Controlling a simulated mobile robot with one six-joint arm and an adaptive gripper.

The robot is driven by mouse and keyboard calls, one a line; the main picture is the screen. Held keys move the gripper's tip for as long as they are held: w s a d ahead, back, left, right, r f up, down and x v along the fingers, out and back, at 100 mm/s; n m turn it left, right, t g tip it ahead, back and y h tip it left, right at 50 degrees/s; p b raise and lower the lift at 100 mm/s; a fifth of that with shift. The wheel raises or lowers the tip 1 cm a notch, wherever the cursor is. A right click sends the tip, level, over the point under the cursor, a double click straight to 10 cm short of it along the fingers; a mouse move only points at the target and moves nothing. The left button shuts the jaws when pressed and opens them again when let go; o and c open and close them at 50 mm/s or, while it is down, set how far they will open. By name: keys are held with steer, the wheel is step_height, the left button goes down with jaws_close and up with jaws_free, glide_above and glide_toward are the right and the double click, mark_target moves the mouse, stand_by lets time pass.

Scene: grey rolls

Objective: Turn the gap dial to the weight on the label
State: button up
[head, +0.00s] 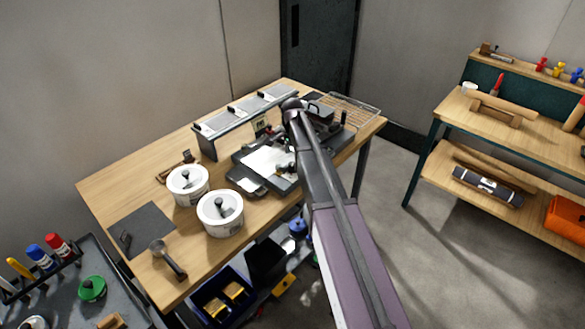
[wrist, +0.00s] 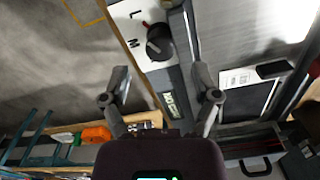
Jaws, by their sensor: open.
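The gap dial (wrist: 160,43) is a round black knob on a white plate (wrist: 128,20) in the wrist view. The letters L and M show on the plate left of the knob; other marks are hidden, and I cannot tell where the knob points. My gripper (wrist: 160,76) is open and empty, its two fingers apart just below the dial in the picture, not visibly touching it. A small greenish card (head: 260,125), perhaps the label, stands on the bench behind the machine (head: 247,180); its writing is too small to read. My arm hides part of the machine in the head view.
Two white tubs (head: 220,214) with dark-handled lids, a dark mat (head: 142,229) and a scoop-like tool (head: 168,260) occupy the bench's left part. A long raised rack (head: 245,112) runs along the back. A wire rack (head: 350,110) lies at right. Shelving (head: 445,112) stands across the floor.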

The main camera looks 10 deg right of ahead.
mark_target(293, 164)
steer(key=shift+f+b, duration=1.75)
steer(key=shift+f, duration=0.35)
jaws_close()
